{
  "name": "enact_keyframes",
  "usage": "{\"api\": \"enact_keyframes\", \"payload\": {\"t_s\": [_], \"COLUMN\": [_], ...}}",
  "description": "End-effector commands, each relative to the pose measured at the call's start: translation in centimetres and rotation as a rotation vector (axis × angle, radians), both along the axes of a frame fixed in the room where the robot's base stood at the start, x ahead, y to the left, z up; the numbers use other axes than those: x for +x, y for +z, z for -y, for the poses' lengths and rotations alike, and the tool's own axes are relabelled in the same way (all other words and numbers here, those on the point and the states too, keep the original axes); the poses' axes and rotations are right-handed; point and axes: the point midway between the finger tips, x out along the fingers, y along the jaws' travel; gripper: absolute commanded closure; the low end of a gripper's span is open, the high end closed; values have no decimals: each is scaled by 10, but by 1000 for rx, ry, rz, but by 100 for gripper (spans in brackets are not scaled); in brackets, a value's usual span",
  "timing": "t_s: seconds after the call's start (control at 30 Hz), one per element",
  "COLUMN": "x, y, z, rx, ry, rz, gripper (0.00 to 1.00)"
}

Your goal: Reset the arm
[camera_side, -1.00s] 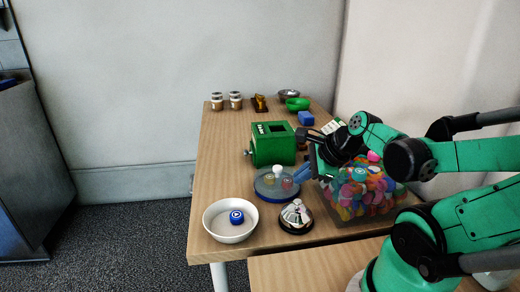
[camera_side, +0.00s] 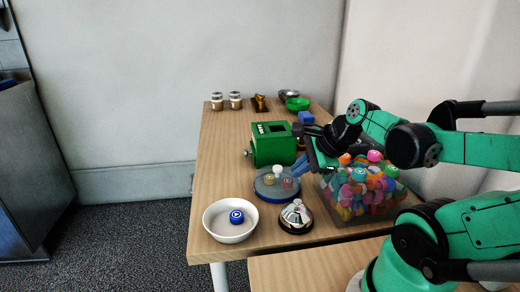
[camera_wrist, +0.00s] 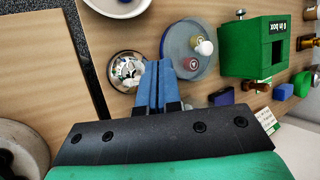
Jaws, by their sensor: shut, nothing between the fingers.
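My gripper (camera_side: 302,165) has blue fingers and hangs above the table between the green box and the bin of coloured pieces. Its fingers are pressed together with nothing between them, as the wrist view shows (camera_wrist: 157,85). In that view the fingertips lie between the silver bell and the blue round tray. My green arm reaches in from the right in the side view.
A clear bin of colourful pieces (camera_side: 347,212) stands below my wrist. Around are a green box (camera_side: 273,150), a blue round tray (camera_side: 266,194), a silver bell (camera_side: 296,217) and a white bowl (camera_side: 222,233) holding a blue piece (camera_side: 237,217). The table's left strip is clear.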

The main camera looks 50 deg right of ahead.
Motion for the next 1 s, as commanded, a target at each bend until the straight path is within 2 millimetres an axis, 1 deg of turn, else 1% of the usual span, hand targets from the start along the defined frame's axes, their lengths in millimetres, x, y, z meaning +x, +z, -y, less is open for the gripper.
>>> {"api": "enact_keyframes", "payload": {"t_s": [0.07, 0.17, 0.2, 0.27, 0.3, 0.4, 0.5, 0.6, 0.67, 1.0], "x": [6, 15, 18, 22, 24, 28, 31, 32, 32, 32], "y": [0, 1, 2, 3, 4, 7, 10, 11, 12, 12], "z": [-13, -34, -43, -57, -65, -84, -98, -106, -107, -107], "rx": [-130, -378, -488, -651, -756, -993, -1168, -1272, -1303, -1303], "ry": [203, 570, 731, 966, 1115, 1438, 1668, 1797, 1833, 1833], "rz": [-22, -51, -60, -67, -71, -70, -64, -60, -59, -59], "gripper": [100, 100, 100, 100, 100, 100, 100, 100, 100, 100]}}
